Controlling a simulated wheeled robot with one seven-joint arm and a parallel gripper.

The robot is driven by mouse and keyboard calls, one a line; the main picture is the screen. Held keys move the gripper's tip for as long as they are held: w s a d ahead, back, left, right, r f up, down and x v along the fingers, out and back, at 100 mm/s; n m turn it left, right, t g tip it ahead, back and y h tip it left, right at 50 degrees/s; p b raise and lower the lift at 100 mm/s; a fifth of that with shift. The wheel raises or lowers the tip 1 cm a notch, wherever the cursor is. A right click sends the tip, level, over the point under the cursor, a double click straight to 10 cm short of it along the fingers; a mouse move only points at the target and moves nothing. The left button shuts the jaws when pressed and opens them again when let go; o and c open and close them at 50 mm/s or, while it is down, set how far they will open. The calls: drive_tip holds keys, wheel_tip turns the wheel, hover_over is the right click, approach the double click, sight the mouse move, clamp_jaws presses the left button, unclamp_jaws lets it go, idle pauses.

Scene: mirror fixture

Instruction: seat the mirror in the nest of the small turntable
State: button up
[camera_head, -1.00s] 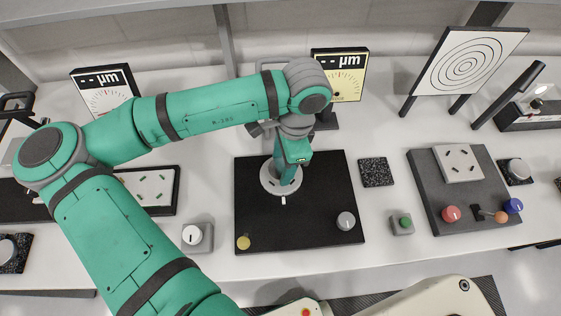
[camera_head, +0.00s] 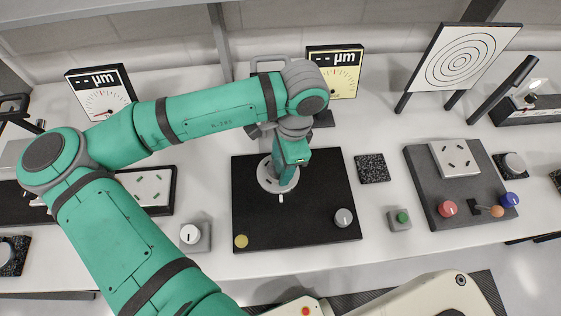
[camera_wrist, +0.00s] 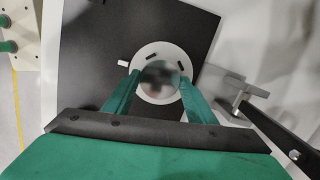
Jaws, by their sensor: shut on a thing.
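The small turntable (camera_head: 267,184) is a light grey disc with dark slots, set on a black square plate (camera_head: 310,215). It also shows in the wrist view (camera_wrist: 150,51). My gripper (camera_head: 284,181) points down over the turntable in the head view and hides part of it. In the wrist view its two green fingers (camera_wrist: 160,84) are shut on the round, grey, reflective mirror (camera_wrist: 160,75), one on each side. The mirror is at the middle of the disc. I cannot tell whether it touches the nest or hangs above it. In the head view the mirror is hidden.
The black plate bears a grey knob (camera_head: 344,217) at its right and a yellow disc (camera_head: 241,241) at its front left. A yellow-faced gauge (camera_head: 335,72) stands behind. A box with a green button (camera_head: 401,217) and a box with a white knob (camera_head: 191,235) flank the plate.

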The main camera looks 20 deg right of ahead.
drive_tip(key=shift+a+f, duration=0.1)
drive_tip(key=shift+f, duration=0.05)
drive_tip(key=shift+c, duration=0.4)
drive_tip(key=shift+w+a+f, duration=0.1)
drive_tip(key=shift+w+f, duration=0.05)
drive_tip(key=shift+w, duration=0.1)
drive_tip(key=shift+c, duration=0.6)
drive_tip(key=shift+a, duration=0.15)
drive_tip(key=o, duration=1.4)
drive_tip(key=shift+s+d, duration=0.1)
drive_tip(key=shift+d, duration=0.1)
drive_tip(key=shift+r, duration=1.55)
